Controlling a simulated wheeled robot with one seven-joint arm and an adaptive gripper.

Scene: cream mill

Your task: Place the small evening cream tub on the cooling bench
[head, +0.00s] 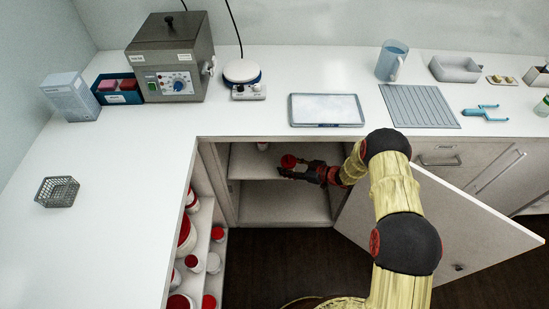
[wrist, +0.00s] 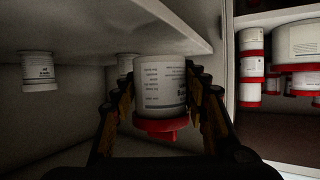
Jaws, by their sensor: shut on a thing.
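My gripper (head: 303,170) is inside the open cupboard under the counter. It is shut on a white tub with a red lid (head: 288,160). In the wrist view my gripper's fingers (wrist: 162,88) close on both sides of this tub (wrist: 160,80). That view looks upside down, with the red lid at the bottom. The tub's label has several printed lines, too small to read. I cannot tell from the label whether it is the evening cream. No surface in view is legibly marked as the cooling bench.
Other tubs stand on the cupboard shelf, one showing at left in the wrist view (wrist: 38,70). The open door (head: 460,220) juts out at right. A side rack (head: 207,240) holds several red-lidded tubs. The counter (head: 135,165) carries a tablet-like panel (head: 326,110) and a ribbed mat (head: 418,106).

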